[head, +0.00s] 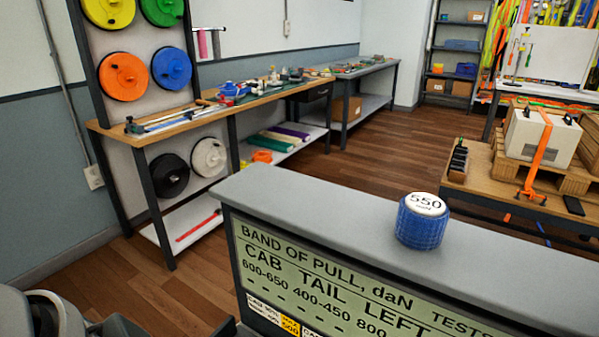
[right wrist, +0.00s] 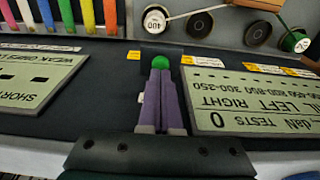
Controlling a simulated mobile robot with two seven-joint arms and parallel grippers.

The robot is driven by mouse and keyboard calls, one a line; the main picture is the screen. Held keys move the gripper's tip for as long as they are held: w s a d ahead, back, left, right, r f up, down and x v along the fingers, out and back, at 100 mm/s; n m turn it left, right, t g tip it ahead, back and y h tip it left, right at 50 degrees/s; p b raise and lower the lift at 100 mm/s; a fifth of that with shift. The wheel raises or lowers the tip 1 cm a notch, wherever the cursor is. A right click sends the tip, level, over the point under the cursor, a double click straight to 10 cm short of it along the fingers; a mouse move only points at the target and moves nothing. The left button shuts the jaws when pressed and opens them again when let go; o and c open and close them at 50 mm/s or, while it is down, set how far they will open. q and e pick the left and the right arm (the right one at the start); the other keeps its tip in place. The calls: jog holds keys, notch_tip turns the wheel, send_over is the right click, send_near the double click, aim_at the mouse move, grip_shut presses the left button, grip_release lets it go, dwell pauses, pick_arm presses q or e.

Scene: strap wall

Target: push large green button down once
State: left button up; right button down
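The green button (head: 160,62) is not what shows in the head view at that spot, so I name it only in the right wrist view, where a round green button (right wrist: 161,62) sits on a dark surface just beyond my fingertips. My right gripper (right wrist: 160,72) has its two purple-grey fingers side by side with no clear gap, shut and empty. The tips lie at the near edge of the button; I cannot tell whether they touch it. My left gripper is not in view.
Green panels with upside-down print (right wrist: 255,103) and (right wrist: 38,80) flank the fingers. Spools (right wrist: 200,24) and coloured straps (right wrist: 66,16) are behind. In the head view, a blue roll marked 550 (head: 422,226) stands on a grey counter (head: 320,218).

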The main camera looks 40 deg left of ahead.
jog(key=shift+f+b, duration=0.45)
jog(key=shift+b, duration=0.05)
dwell(0.5)
jog(key=shift+f, duration=0.15)
jog(key=shift+s+d+f+b, duration=0.2)
jog(key=shift+d+f+b, duration=0.05)
jog(key=shift+f+b, duration=0.3)
jog(key=shift+d+f+b, duration=0.2)
jog(key=shift+f+b, duration=0.25)
jog(key=shift+b, duration=0.1)
jog(key=shift+d+f+b, duration=0.2)
jog(key=shift+f+b, duration=0.25)
jog(key=shift+b, duration=0.1)
jog(key=r+p, duration=0.1)
jog(key=r, duration=0.1)
jog(key=r+p, duration=0.1)
jog(key=r, duration=0.1)
jog(key=a+r+p, duration=0.1)
jog(key=r, duration=0.1)
jog(key=shift+w+a+r+p, duration=0.1)
jog(key=shift+w+r+p, duration=0.1)
jog(key=shift+w+p, duration=0.15)
jog(key=shift+s+r, duration=0.15)
jog(key=shift+r, duration=0.1)
jog(key=shift+r, duration=0.1)
